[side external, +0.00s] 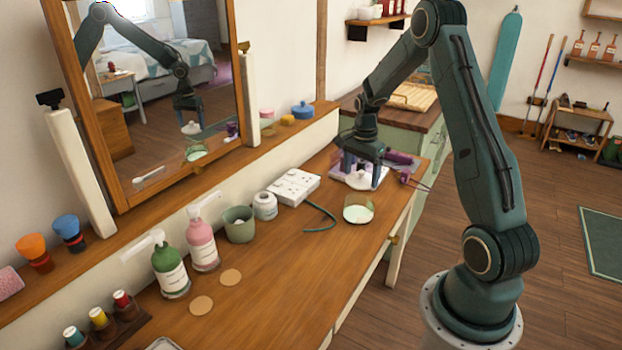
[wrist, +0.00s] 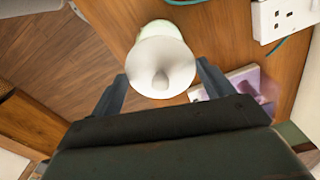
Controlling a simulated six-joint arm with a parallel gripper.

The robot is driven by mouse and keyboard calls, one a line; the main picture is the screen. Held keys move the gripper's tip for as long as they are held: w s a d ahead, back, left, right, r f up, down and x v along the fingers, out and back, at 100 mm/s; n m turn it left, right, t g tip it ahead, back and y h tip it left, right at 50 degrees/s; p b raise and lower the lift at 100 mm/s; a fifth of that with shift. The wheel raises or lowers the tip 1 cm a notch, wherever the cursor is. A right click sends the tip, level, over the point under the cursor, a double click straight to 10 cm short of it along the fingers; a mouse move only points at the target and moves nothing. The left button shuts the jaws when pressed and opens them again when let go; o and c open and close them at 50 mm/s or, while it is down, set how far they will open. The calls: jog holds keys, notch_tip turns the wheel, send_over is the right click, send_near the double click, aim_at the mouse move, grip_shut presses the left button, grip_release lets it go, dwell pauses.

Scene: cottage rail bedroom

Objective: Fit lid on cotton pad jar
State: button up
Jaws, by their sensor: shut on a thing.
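My gripper (side external: 361,177) is shut on the white round lid (side external: 357,182), which has a small knob on top. In the wrist view the lid (wrist: 178,62) sits between the two fingers of my gripper (wrist: 163,78), knob facing the camera. The cotton pad jar (side external: 358,214) is a short clear glass with pale contents, standing open on the wooden table near its front edge. The lid is apart from the jar in the side view, behind it. In the wrist view the jar (wrist: 158,27) shows just beyond the lid and is partly hidden by it.
A white power strip (side external: 293,186) with a green cable (side external: 322,216) lies left of the jar. A white jar (side external: 265,206), a green cup (side external: 239,224) and bottles stand along the wall.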

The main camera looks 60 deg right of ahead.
aim_at(360, 181)
jog(key=shift+f, duration=0.1)
dwell(0.3)
jog(key=shift+f, duration=2.8)
jog(key=shift+f, duration=0.55)
dwell(1.0)
jog(key=o, duration=0.9)
jog(key=shift+r, duration=0.15)
notch_tip(360, 181, up, 14)
jog(key=shift+f, duration=0.2)
dwell(0.4)
